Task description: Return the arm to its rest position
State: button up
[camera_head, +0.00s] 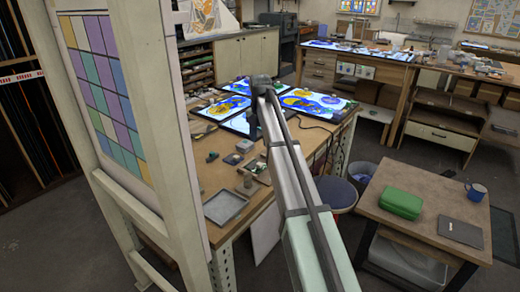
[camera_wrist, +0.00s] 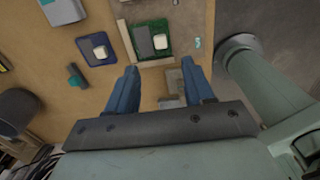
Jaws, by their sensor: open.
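My arm reaches forward over the wooden workbench (camera_head: 210,178) in the camera_head view. Its far end is beside the lit glass panels, and my gripper's fingers cannot be made out there. In the camera_wrist view my gripper (camera_wrist: 160,82) shows two blue fingers spread wide apart. They are open, with nothing held between them. Below and beyond them is the bench top, with a green tray (camera_wrist: 136,51) holding a grey block and a white piece. A dark blue tray (camera_wrist: 88,57) with a white piece lies to its left.
Painted glass panels (camera_head: 320,103) glow at the bench's far end. Small items and a grey tray (camera_head: 225,206) lie nearer. A tall cream frame with coloured glass (camera_head: 105,80) stands left.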

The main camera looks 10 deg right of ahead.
jog(key=s+d+f+m+t, duration=0.1)
jog(key=s+d+f+m, duration=0.1)
jog(key=d+f+m, duration=0.4)
jog(key=s+d+f+m+t, duration=0.1)
jog(key=s+d+f+m, duration=0.3)
jog(key=d, duration=0.4)
notch_tip(320, 180, down, 10)
jog(key=s+d+m, duration=0.2)
jog(key=s+m, duration=0.1)
jog(key=m, duration=0.1)
jog(key=s+a+f+m+g, duration=0.2)
jog(key=s+a+f+m, duration=0.15)
jog(key=s+f, duration=0.9)
jog(key=s+a+f+m+g, duration=0.2)
jog(key=s+a+f+m, duration=0.15)
jog(key=s+f, duration=0.85)
jog(key=s+a+f+m+g, duration=0.1)
jog(key=s+f+m, duration=0.1)
jog(key=s+f, duration=0.3)
jog(key=s+a+f+m+g, duration=0.2)
jog(key=s+f, duration=0.3)
jog(key=s, duration=0.8)
jog(key=s+a+f+m+g, duration=0.1)
jog(key=s+f, duration=0.4)
jog(key=s, duration=0.5)
jog(key=shift+a+f+m+g, duration=0.15)
jog(key=shift+a+m+g, duration=0.3)
jog(key=shift+a, duration=0.2)
